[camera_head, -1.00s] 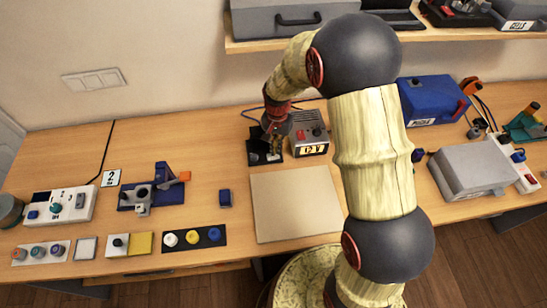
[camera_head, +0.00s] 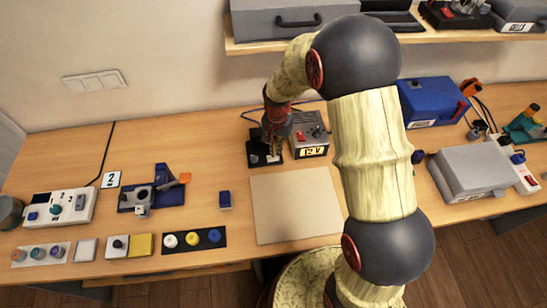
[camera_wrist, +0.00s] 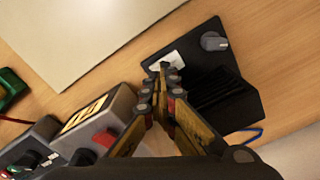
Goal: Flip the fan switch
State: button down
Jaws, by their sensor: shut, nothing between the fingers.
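A black unit (camera_head: 254,160) stands near the back of the desk, left of the 12 V supply. In the wrist view the black unit (camera_wrist: 222,62) has a grey knob (camera_wrist: 213,41), dark fins and a small white switch plate (camera_wrist: 172,56). I cannot read any label, so I cannot tell for sure that this is the fan switch. My gripper (camera_head: 274,152) is over the unit. In the wrist view my gripper (camera_wrist: 163,72) is shut and empty, its tips at the white plate and partly hiding it. Contact and the switch's position cannot be told.
The 12 V supply (camera_head: 310,149) with a red switch stands close beside my gripper. A beige board (camera_head: 295,205) lies in front. A blue cable (camera_wrist: 246,134) runs behind the unit. Button strips and a blue fixture (camera_head: 165,190) lie to the left; a grey box (camera_head: 475,170) is at right.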

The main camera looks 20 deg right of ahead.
aim_at(277, 157)
jog(key=shift+f+b, duration=0.65)
jog(key=shift+f, duration=0.55)
dwell(0.9)
jog(key=shift+r, duration=0.15)
jog(key=shift+r+p, duration=2.45)
jog(key=shift+r, duration=1)
jog(key=shift+s+n, duration=0.1)
jog(key=shift+n, duration=0.2)
jog(key=s+a+r+n+t+b, duration=0.1)
jog(key=s+r+n+t+b, duration=0.4)
jog(key=s+r, duration=1.6)
jog(key=s+n+b, duration=0.1)
jog(key=s+n, duration=0.1)
jog(key=s, duration=0.2)
jog(key=shift+r+t, duration=0.3)
jog(key=shift+r, duration=0.1)
